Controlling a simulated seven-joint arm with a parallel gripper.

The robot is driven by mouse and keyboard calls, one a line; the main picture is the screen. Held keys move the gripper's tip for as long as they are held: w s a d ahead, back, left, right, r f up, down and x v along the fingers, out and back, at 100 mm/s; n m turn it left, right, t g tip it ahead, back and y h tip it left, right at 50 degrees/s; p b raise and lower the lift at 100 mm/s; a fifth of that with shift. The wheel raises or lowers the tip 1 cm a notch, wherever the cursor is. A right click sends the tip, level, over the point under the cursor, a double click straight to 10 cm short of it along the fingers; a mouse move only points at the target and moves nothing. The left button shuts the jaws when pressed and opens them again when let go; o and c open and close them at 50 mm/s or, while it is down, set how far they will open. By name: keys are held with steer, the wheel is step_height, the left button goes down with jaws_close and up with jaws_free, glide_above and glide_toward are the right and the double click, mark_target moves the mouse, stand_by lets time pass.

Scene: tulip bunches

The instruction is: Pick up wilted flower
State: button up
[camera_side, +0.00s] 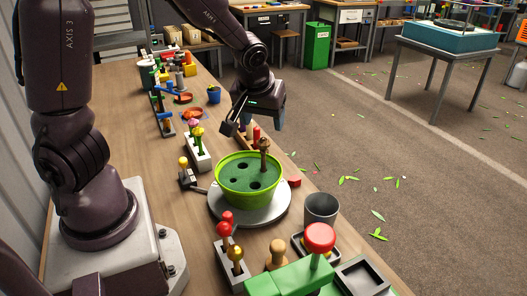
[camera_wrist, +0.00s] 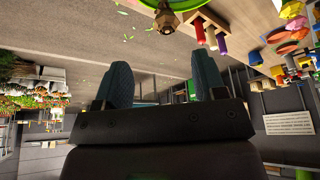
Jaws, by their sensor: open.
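A brown, drooping flower (camera_side: 264,146) stands upright in the green pot (camera_side: 233,188), near its back right side. The pot has dark green filling with several holes and sits on a round grey base (camera_side: 222,208). My gripper (camera_side: 262,118) is above and behind the flower, apart from it. In the wrist view my gripper (camera_wrist: 162,62) has its two teal fingers spread with nothing between them. A brownish flower head (camera_wrist: 166,20), likely the same one, shows at the top of the wrist view, beyond the fingers. Its stem is mostly hidden.
Colored flowers stand in a white holder (camera_side: 199,154) left of the pot. A grey cup (camera_side: 321,209) and a green block with a red button (camera_side: 319,238) are at front right.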

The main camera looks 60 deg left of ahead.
mark_target(264, 148)
steer(key=x, duration=0.6)
steer(key=f, duration=0.1)
steer(key=a+f, duration=0.1)
steer(key=f, duration=0.2)
steer(key=shift+w+a+f, duration=0.1)
steer(key=shift+a+f, duration=0.1)
steer(key=shift+a, duration=0.1)
steer(key=shift+w+f, duration=0.15)
steer(key=shift+f, duration=0.2)
steer(key=c, duration=1)
